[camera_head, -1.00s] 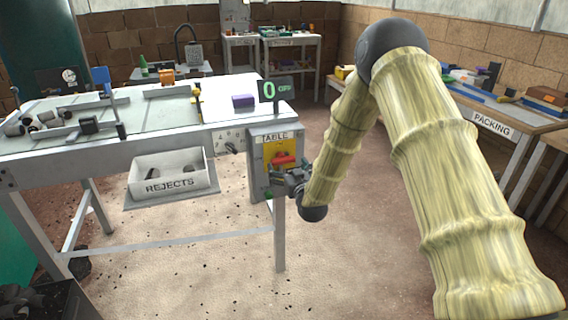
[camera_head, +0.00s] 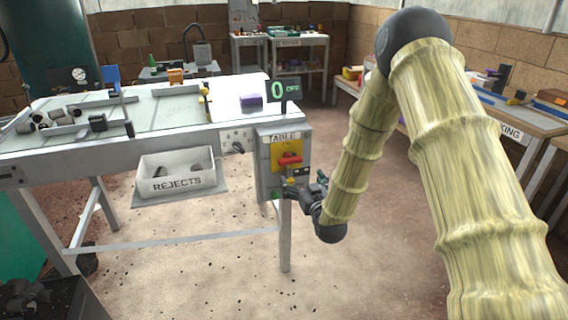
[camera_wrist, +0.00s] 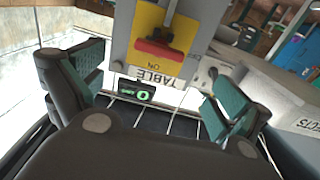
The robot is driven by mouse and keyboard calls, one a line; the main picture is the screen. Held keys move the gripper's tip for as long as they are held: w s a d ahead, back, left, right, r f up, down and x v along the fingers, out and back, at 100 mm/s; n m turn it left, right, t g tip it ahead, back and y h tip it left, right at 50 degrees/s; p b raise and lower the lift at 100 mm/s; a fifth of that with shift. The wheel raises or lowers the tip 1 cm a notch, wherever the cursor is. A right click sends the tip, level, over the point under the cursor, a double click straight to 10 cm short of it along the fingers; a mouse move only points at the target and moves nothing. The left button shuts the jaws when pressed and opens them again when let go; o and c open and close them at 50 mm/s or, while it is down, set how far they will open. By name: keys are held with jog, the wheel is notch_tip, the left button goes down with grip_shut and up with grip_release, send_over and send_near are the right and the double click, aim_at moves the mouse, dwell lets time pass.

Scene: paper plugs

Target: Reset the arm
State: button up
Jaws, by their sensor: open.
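My gripper (camera_head: 288,192) is open and empty in front of the lower part of the grey TABLE switch box (camera_head: 265,180). In the wrist view my gripper (camera_wrist: 158,85) has its two green-padded fingers wide apart, with nothing held. The red switch handle (camera_head: 290,160) on its yellow plate (camera_head: 276,152) is just above the gripper in the head view. The red handle (camera_wrist: 158,50) shows upside down in the wrist view, beyond the fingertips and apart from them. The small display (camera_head: 284,90) on the table reads 0 OFF.
A white REJECTS bin (camera_head: 178,184) hangs under the table (camera_head: 100,145), left of the switch box. Several grey plugs (camera_head: 60,115) and a purple block (camera_head: 251,100) are on the table. A PACKING bench (camera_head: 500,115) stands at right. The floor before the table is clear.

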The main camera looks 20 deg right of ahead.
jog(key=s+a+f+g+p, duration=0.25)
jog(key=s+f+g, duration=0.25)
jog(key=s+f, duration=0.6)
jog(key=s+a+f+g+p, duration=0.2)
jog(key=s+f+g+p, duration=0.25)
jog(key=s+f, duration=0.7)
jog(key=s+f+m+g+p, duration=0.1)
jog(key=s+g+p, duration=0.2)
jog(key=s, duration=2.7)
jog(key=g, duration=0.5)
jog(key=shift+s+a+f, duration=0.15)
jog(key=shift+f, duration=0.05)
